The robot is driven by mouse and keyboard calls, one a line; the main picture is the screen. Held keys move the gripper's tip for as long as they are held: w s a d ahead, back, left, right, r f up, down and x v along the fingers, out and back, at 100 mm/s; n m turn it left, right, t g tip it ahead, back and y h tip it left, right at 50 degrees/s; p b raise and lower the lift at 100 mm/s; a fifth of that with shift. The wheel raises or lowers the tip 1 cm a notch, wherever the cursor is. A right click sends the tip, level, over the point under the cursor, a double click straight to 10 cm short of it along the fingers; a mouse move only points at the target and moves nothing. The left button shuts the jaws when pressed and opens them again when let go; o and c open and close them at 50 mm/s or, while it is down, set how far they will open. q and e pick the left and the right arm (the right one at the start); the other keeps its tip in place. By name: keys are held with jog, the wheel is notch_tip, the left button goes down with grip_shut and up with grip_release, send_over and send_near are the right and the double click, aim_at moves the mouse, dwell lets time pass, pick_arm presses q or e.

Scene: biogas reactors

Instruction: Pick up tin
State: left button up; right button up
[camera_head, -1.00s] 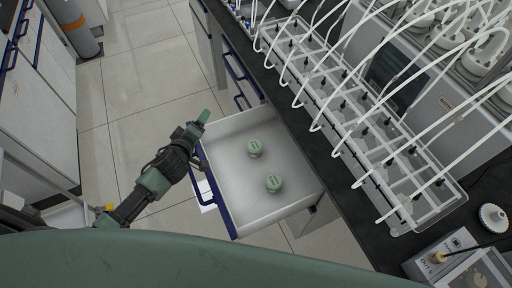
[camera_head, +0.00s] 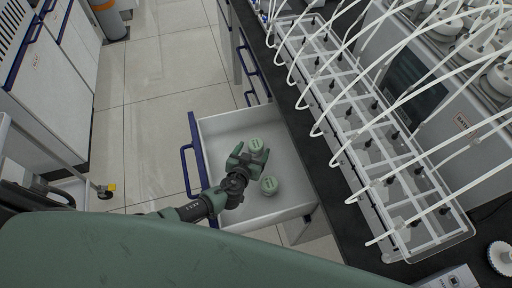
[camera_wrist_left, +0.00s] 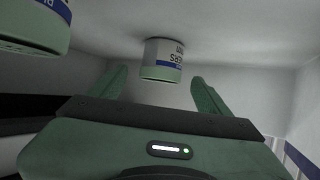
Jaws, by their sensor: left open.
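Two tins with pale green lids stand in an open white drawer (camera_head: 222,125). The far tin (camera_head: 255,145) is just ahead of my left gripper (camera_head: 246,152). The near tin (camera_head: 269,185) stands beside the gripper, on its right. In the left wrist view the gripper (camera_wrist_left: 157,85) is open, with one finger on each side. A tin with a white and blue label (camera_wrist_left: 162,60) shows between and beyond the fingertips, and looks ungripped. Part of another tin (camera_wrist_left: 36,27) shows at the upper left. My right gripper is not in view.
The drawer's walls surround the gripper, with a blue handle (camera_head: 189,170) at its front. A dark bench (camera_head: 322,170) on the right bears a clear rack (camera_head: 350,130) with many white tubes. Tiled floor (camera_head: 160,85) lies open to the left.

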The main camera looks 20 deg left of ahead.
aim_at(255, 146)
pick_arm(q)
jog(key=x, duration=0.4)
jog(key=shift+r+b, duration=0.2)
jog(key=shift+b, duration=0.2)
jog(key=c, duration=1.5)
jog(key=shift+o, duration=0.2)
jog(key=shift+r, duration=0.1)
